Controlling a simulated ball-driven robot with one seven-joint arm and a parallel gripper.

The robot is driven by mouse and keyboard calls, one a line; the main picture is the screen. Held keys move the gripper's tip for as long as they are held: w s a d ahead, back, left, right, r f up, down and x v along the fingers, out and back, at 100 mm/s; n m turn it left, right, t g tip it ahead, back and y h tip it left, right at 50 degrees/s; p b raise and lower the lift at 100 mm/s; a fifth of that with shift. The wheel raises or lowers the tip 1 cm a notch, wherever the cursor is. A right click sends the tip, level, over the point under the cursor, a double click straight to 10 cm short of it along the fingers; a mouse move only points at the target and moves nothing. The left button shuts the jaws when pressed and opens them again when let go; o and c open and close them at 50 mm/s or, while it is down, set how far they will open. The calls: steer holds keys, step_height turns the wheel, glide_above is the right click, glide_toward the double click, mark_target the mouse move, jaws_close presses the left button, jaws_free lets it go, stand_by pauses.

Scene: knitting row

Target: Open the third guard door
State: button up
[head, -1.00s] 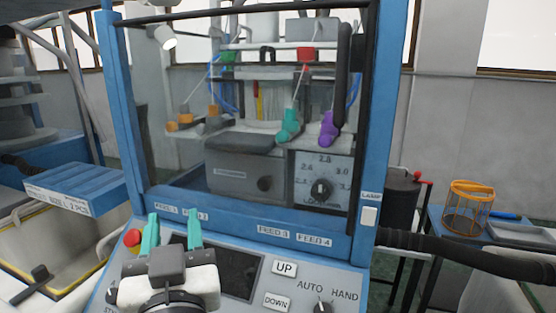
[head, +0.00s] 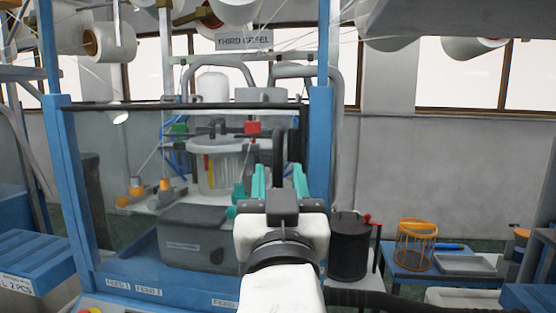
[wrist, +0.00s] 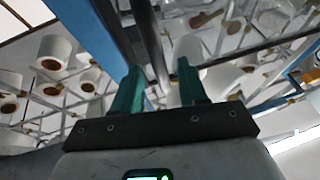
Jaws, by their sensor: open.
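The guard door (head: 130,175) is a clear panel in a blue-framed machine, with a black rail along its top. It looks shut. A black upright bar handle (head: 279,148) stands at its right side. My gripper (head: 280,182) is open, its two teal fingers pointing up, one on each side of the handle's lower part as seen in the head view. In the wrist view a dark bar (wrist: 152,40) runs between the open fingers of my gripper (wrist: 160,88). I cannot tell whether either finger touches it. My gripper hides the handle's lower end.
A "THIRD CREEL" sign (head: 244,40) hangs above, among white yarn cones (head: 110,42). A dark bin (head: 349,247) stands right of the machine. Beyond it a blue table (head: 400,262) carries an orange wire basket (head: 416,245). A blue box (head: 35,255) is at the left.

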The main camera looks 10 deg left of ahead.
steer(key=shift+x, duration=1.25)
steer(key=shift+c, duration=0.2)
jaws_close()
